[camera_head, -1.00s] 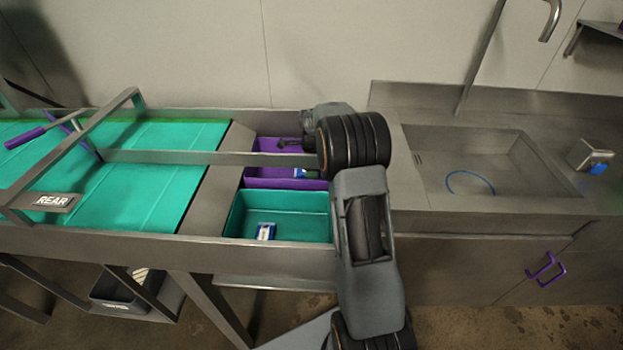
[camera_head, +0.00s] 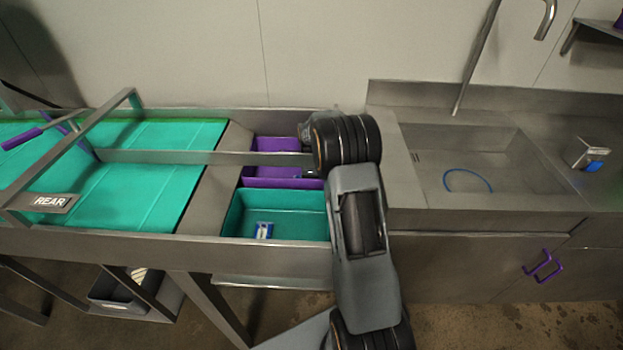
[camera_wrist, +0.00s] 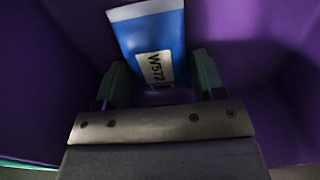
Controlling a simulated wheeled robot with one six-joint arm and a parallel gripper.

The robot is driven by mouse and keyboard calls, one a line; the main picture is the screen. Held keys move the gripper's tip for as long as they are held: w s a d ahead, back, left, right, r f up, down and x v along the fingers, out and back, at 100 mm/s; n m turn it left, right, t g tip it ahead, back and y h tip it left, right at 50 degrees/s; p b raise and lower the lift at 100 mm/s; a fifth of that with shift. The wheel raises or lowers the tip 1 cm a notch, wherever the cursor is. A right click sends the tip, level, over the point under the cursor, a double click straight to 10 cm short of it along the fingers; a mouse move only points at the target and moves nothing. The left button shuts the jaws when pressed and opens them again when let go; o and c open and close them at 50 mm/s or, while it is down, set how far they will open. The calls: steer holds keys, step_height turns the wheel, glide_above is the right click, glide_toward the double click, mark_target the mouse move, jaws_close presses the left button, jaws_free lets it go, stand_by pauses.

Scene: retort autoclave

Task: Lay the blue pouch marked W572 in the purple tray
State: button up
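In the wrist view the blue pouch (camera_wrist: 150,40) has a white band at its top edge and a white label reading W572. In the head view the purple tray (camera_head: 270,182) stands behind the teal tray, partly covered by a metal rail and my arm. The pouch is hidden there, and my gripper hardly shows.
The teal tray (camera_head: 285,230) in front holds another blue-and-white pouch (camera_head: 264,230). A metal rail (camera_head: 210,158) crosses over the purple tray. A teal conveyor (camera_head: 140,175) lies to the left and a sink (camera_head: 490,175) to the right.

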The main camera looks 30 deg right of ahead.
steer(key=shift+o, duration=1.2)
step_height(320, 180, up, 12)
steer(key=shift+r, duration=0.2)
